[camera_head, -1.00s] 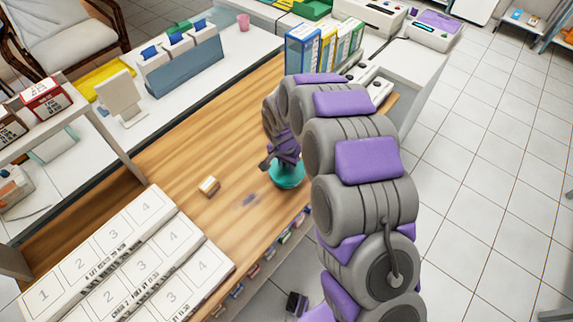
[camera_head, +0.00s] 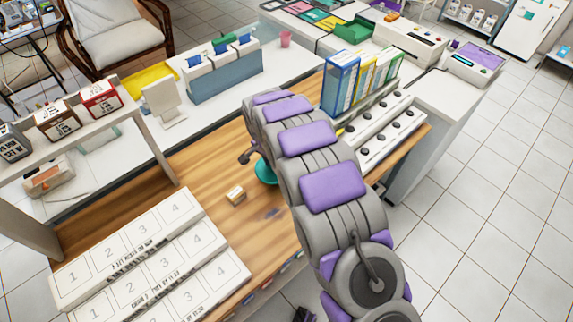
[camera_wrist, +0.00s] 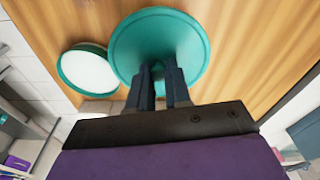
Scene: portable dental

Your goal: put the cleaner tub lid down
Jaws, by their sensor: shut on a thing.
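The cleaner tub lid (camera_wrist: 185,38) is a teal disc in the wrist view. My gripper (camera_wrist: 160,70) is shut on the middle of its top, and the fingers hide the part they hold. Whether the lid touches the wooden desktop (camera_wrist: 245,45) I cannot tell. To its left in the wrist view is a round tub (camera_wrist: 88,72) with a teal rim and a white inside, beside the desk edge. In the head view a teal piece (camera_head: 265,173) shows below my arm, which hides most of it and most of my gripper.
A small tan-and-white box (camera_head: 235,194) lies on the wooden desk. Numbered white boxes (camera_head: 135,255) fill the near left. Upright binders (camera_head: 362,78) and a white panel with black knobs (camera_head: 385,130) stand at the back right. Bare wood lies around the small box.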

